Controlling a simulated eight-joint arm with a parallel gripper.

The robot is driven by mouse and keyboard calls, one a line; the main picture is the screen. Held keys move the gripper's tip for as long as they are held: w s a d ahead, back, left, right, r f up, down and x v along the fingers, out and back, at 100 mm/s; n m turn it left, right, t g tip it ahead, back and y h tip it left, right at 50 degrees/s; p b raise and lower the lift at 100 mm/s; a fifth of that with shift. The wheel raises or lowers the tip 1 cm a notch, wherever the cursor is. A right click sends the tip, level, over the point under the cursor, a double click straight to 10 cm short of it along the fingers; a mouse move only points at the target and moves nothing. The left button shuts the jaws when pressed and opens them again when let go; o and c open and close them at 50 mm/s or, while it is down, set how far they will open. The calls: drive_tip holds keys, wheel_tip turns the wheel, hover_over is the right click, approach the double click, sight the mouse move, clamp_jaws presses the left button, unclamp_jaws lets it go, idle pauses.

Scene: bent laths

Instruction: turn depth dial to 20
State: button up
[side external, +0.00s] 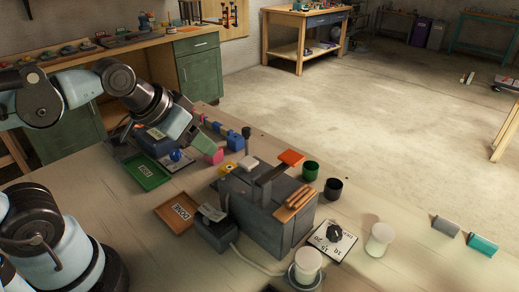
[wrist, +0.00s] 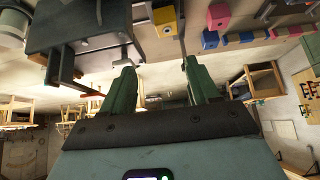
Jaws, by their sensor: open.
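The depth dial (side external: 333,234) is a black knob on a white card with printed numbers, among them 20. It lies at the front right of the bench, beside the grey machine (side external: 275,220). I cannot read clearly which number the knob points to. My gripper (side external: 190,140) is on the far left side of the machine, well away from the dial. In the wrist view my gripper's two green fingers (wrist: 160,80) are apart with nothing between them. The dial cannot be made out in the wrist view.
A green tray (side external: 148,172) and a brown DONE tray (side external: 178,213) lie left of the machine. Wooden laths (side external: 293,203) rest on it. A white cup (side external: 380,239) and a dark cup (side external: 333,188) stand near the dial. A pink block (side external: 213,155) is near my gripper.

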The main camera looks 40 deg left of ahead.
drive_tip(key=w+d+r+m+g+h, duration=0.1)
drive_tip(key=w+d+r+m+g, duration=0.15)
drive_tip(key=w+d, duration=0.3)
drive_tip(key=w+d+r+m+g, duration=0.1)
drive_tip(key=w+d+r+g, duration=0.1)
drive_tip(key=w+d+r, duration=0.35)
drive_tip(key=m+g, duration=0.3)
hover_over(336, 230)
wheel_tip(336, 230, down, 10)
drive_tip(key=shift+y, duration=0.3)
wheel_tip(336, 230, down, 13)
drive_tip(key=shift+f, duration=0.15)
drive_tip(key=c, duration=1)
drive_tip(key=shift+m, duration=1.45)
drive_tip(key=shift+c, duration=0.2)
